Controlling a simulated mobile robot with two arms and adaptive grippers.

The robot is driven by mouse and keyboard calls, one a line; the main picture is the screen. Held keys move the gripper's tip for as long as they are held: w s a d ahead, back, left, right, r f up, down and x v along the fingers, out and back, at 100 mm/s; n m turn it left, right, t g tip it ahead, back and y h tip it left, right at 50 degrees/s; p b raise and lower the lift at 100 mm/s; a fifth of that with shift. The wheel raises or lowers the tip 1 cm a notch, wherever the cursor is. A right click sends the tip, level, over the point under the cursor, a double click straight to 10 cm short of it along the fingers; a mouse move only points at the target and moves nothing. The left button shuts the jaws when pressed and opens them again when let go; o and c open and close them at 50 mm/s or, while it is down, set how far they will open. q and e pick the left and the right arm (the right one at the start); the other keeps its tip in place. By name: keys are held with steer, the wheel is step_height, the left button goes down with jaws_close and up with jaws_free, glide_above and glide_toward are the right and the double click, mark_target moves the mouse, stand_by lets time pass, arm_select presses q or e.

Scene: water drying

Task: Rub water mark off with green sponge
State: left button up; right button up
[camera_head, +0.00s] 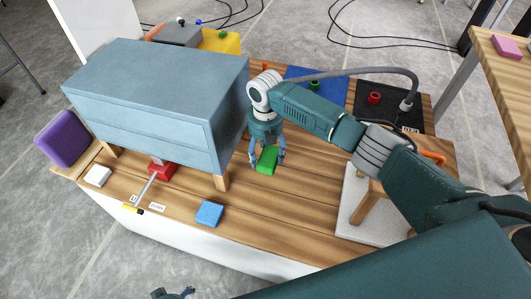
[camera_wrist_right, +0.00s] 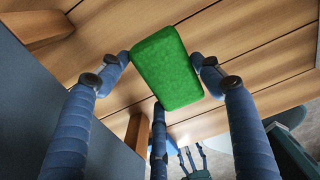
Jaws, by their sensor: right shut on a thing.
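The green sponge (camera_head: 267,159) is held between the fingers of my right gripper (camera_head: 267,155), just right of the blue-grey cabinet, over the wooden tabletop (camera_head: 300,210). In the right wrist view the sponge (camera_wrist_right: 167,68) sits tilted between the fingertips, with wood planks behind it. I cannot tell whether it touches the wood. I cannot make out a water mark in either view. My left gripper (camera_head: 173,293) shows only its tips at the bottom edge of the head view; in the wrist view its fingers (camera_wrist_right: 192,155) look spread and empty.
The blue-grey cabinet (camera_head: 150,95) stands on legs close left of the right gripper. A blue sponge (camera_head: 209,213), a white block (camera_head: 97,176) and a red-based tool (camera_head: 162,171) lie on the table. A white board (camera_head: 350,215) is at right. The table's front middle is clear.

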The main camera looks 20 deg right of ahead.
arm_select(q)
steer(key=shift+s+f, duration=0.3)
steer(key=shift+f, duration=0.35)
arm_select(e)
steer(key=shift+r, duration=0.25)
arm_select(q)
steer(key=shift+s+a, duration=0.1)
arm_select(e)
steer(key=shift+r, duration=0.1)
steer(key=r+p, duration=0.2)
steer(key=shift+p, duration=0.35)
arm_select(q)
steer(key=s+a+f, duration=0.1)
steer(key=s+f, duration=0.6)
steer(key=s, duration=0.1)
steer(key=shift+s+a+f+g+p, duration=0.15)
steer(key=shift+s+f+g+p, duration=0.2)
steer(key=shift+f+g+p, duration=0.1)
arm_select(e)
steer(key=shift+r, duration=0.4)
